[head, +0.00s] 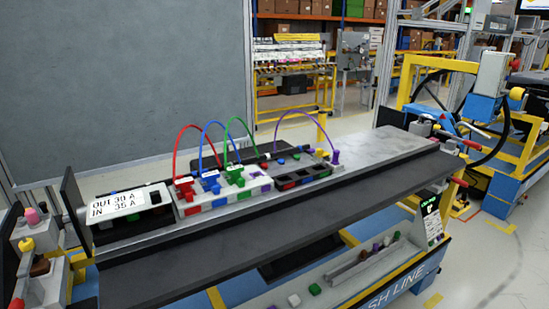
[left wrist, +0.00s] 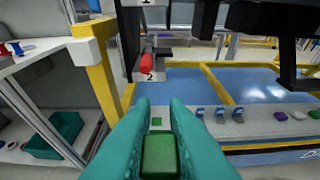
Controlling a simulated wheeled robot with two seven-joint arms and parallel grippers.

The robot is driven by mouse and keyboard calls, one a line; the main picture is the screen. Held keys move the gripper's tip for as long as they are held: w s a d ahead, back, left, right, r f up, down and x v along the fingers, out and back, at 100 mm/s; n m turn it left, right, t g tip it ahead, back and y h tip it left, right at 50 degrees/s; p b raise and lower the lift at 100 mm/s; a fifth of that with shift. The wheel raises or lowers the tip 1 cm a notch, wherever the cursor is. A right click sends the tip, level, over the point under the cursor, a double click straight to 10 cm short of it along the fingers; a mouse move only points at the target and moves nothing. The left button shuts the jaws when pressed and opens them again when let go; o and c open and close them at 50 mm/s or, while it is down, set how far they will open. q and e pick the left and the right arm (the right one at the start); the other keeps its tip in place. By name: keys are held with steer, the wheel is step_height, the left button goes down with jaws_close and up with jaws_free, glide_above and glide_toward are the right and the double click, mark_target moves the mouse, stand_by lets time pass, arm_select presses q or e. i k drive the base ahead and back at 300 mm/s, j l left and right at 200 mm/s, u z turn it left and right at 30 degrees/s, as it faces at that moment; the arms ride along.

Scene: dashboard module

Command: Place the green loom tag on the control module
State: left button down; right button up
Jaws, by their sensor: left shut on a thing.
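My left gripper (left wrist: 158,125) shows in the left wrist view as two teal fingers, shut on a green block, the green loom tag (left wrist: 160,157). The held tag is off the shelf surface behind it. In the head view, a pale module (head: 222,203) with red, blue, green and purple blocks sits on the bench; I cannot tell for sure that it is the control module. A green wire (head: 230,130) arches up from a green plug (head: 234,174) on it. Neither gripper shows in the head view.
A display box (head: 118,205) reading "OUT 30 A, IN 35 A" stands left of the module. A dark tray (head: 302,178) lies to its right. The bench's front strip (head: 290,229) is clear. A lower shelf (left wrist: 265,129) holds several small coloured pieces. A red handle (left wrist: 147,64) hangs nearby.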

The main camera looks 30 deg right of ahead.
mark_target(250, 169)
steer(key=l+u, duration=0.15)
steer(key=l, duration=0.6)
steer(key=l+u, duration=0.15)
steer(key=l, duration=0.55)
steer(key=k+l+u, duration=0.1)
steer(key=l, duration=0.65)
steer(key=k+l+u, duration=0.15)
steer(key=l, duration=0.55)
steer(key=i, duration=0.05)
